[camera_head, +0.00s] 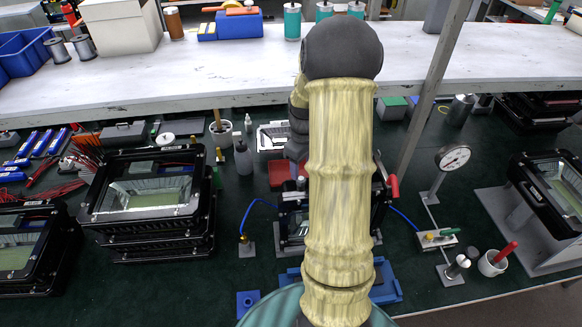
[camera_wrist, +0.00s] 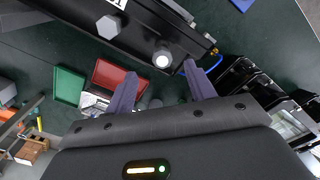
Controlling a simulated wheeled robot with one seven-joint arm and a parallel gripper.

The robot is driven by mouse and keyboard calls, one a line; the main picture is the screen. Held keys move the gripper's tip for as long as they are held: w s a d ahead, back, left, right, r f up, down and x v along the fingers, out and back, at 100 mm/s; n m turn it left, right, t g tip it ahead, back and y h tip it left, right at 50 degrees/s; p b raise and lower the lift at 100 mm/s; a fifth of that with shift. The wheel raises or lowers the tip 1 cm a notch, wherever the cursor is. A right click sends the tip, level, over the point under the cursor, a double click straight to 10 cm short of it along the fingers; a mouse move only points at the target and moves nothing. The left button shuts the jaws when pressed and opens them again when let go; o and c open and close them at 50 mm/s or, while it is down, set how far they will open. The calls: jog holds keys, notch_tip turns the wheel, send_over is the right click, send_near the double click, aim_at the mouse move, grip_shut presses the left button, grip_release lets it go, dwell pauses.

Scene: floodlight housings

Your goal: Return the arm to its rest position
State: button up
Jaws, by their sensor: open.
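My arm rises through the middle of the head view and hides much of the bench behind it. My gripper (camera_wrist: 158,88) shows in the wrist view with its two purple-grey fingers apart and nothing between them. A black fixture with a bolt head and a round white-centred button (camera_wrist: 162,60) lies just beyond the fingertips; I cannot tell whether they touch it. In the head view a floodlight housing in a fixture (camera_head: 292,222) is partly hidden behind my arm. The gripper itself is hidden in the head view.
Stacked black floodlight housings (camera_head: 150,205) stand left of my arm. A pressure gauge (camera_head: 453,157) on a stand and a cup with a red-handled tool (camera_head: 493,262) are at right. A white shelf (camera_head: 200,72) spans the back, with a slanted post (camera_head: 430,90). Red (camera_wrist: 112,74) and green (camera_wrist: 70,85) trays lie near the gripper.

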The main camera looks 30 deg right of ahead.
jog(key=shift+s, duration=0.1)
jog(key=shift+s+a+r, duration=0.1)
jog(key=s+a+r+m+t+b, duration=0.1)
jog(key=s+a, duration=0.4)
jog(key=a, duration=0.6)
jog(key=s+a+r+m+t+b, duration=0.1)
jog(key=s+a+m+b, duration=0.1)
jog(key=s+a, duration=0.4)
jog(key=a, duration=0.5)
jog(key=shift+r+m+t+b, duration=0.15)
jog(key=shift+m+t+b, duration=0.15)
jog(key=shift+m, duration=0.1)
jog(key=shift+c, duration=0.2)
jog(key=c, duration=0.4)
jog(key=shift+o, duration=0.2)
jog(key=shift+w, duration=0.1)
